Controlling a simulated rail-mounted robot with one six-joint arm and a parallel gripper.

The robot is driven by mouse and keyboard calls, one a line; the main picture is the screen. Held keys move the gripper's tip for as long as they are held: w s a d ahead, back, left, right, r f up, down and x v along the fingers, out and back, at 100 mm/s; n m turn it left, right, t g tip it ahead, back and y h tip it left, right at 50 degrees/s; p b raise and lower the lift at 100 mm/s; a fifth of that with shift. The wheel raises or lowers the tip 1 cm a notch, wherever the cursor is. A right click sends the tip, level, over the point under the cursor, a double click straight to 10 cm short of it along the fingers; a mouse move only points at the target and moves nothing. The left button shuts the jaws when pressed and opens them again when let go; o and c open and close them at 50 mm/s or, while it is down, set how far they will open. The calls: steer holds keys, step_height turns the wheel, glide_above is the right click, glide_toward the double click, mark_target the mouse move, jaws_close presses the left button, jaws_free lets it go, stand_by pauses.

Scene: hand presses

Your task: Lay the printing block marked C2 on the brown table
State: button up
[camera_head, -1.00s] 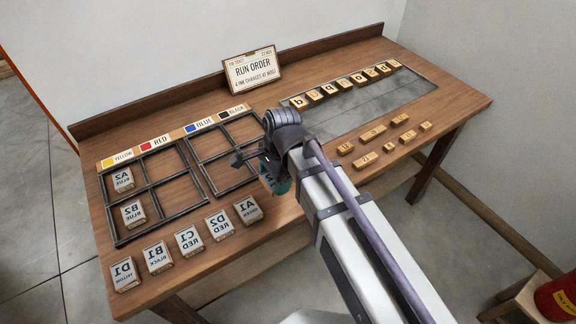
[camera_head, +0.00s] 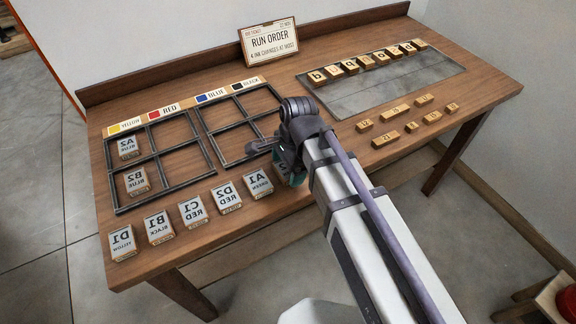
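My gripper (camera_head: 283,157) is over the front middle of the brown table (camera_head: 225,228), at the right end of the front row of printing blocks. A pale block (camera_head: 298,180) shows only in part behind and beside it. Its mark is covered, so I cannot read whether it is C2. No other block in view reads C2. I cannot tell whether the fingers are closed on this block or whether it touches the table. The legible front blocks are D1 (camera_head: 122,242), B1 (camera_head: 158,227), C1 (camera_head: 192,210), D2 (camera_head: 227,194) and A1 (camera_head: 258,182), in mirrored lettering.
Two dark frames (camera_head: 160,184) and (camera_head: 203,121) lie behind the row; the left one holds A2 (camera_head: 128,146) and B2 (camera_head: 136,181). Letter blocks (camera_head: 350,68) line a grey tray (camera_head: 362,101) at right. Small wooden pieces (camera_head: 395,112) lie in front of it. A run-order sign (camera_head: 269,40) stands behind.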

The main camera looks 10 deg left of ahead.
steer(key=shift+o, duration=1)
step_height(320, 180, up, 12)
steer(key=w+d+p, duration=0.1)
steer(key=p, duration=1.1)
steer(key=shift+d+r, duration=0.15)
steer(key=shift+d, duration=0.05)
steer(key=shift+w, duration=0.1)
steer(key=s+d+n+t+h, duration=0.1)
steer(key=d+n, duration=0.8)
steer(key=d, duration=1.8)
steer(key=shift+s+n, duration=0.3)
steer(key=shift+s, duration=0.05)
